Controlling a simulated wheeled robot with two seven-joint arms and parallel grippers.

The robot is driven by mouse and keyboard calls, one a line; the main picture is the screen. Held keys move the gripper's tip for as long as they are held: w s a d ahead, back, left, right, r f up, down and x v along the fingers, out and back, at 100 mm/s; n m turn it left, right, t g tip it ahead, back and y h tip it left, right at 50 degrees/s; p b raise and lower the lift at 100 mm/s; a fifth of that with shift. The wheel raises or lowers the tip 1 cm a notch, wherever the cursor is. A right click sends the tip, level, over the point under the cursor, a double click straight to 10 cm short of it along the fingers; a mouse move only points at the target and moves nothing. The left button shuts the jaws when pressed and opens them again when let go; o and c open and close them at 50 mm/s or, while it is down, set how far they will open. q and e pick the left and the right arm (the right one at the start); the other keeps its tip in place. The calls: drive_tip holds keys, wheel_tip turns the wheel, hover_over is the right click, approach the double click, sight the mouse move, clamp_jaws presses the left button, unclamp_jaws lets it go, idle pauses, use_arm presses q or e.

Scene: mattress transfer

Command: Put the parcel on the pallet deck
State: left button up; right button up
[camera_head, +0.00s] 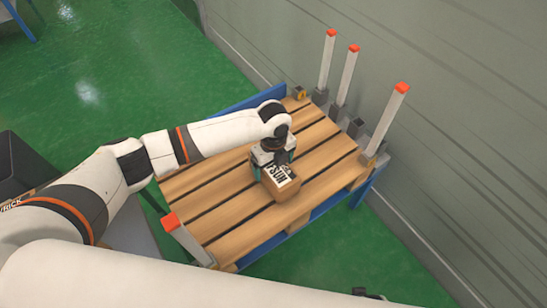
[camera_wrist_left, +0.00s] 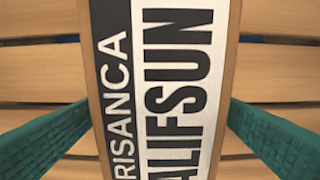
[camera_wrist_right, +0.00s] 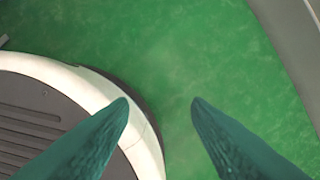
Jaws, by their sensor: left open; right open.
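The parcel (camera_head: 284,188) is a small brown box with a black and white printed label, and it sits on the wooden pallet deck (camera_head: 235,211). In the left wrist view the parcel (camera_wrist_left: 155,90) fills the middle, with deck slats (camera_wrist_left: 275,65) on both sides. My left gripper (camera_head: 271,170) is at the parcel from above. Its teal fingers stand on either side of the parcel, open, with gaps visible in the left wrist view. My right gripper (camera_wrist_right: 160,105) is open and empty above the green floor; the head view does not show it.
Grey posts with red-orange caps (camera_head: 343,80) stand along the pallet's far right edge. Another capped post (camera_head: 187,240) is at the near left corner. A blue frame (camera_head: 325,207) lies under the pallet. A grey wall (camera_head: 450,150) is close behind on the right.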

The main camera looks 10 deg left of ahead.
use_arm(q)
wheel_tip(320, 180, up, 12)
drive_tip(key=p, duration=0.2)
use_arm(e)
drive_tip(key=s+d+f, duration=0.1)
drive_tip(key=s+f, duration=0.4)
drive_tip(key=s, duration=0.1)
drive_tip(key=shift+g, duration=0.3)
use_arm(q)
drive_tip(key=shift+r, duration=0.15)
use_arm(e)
drive_tip(key=shift+r, duration=0.1)
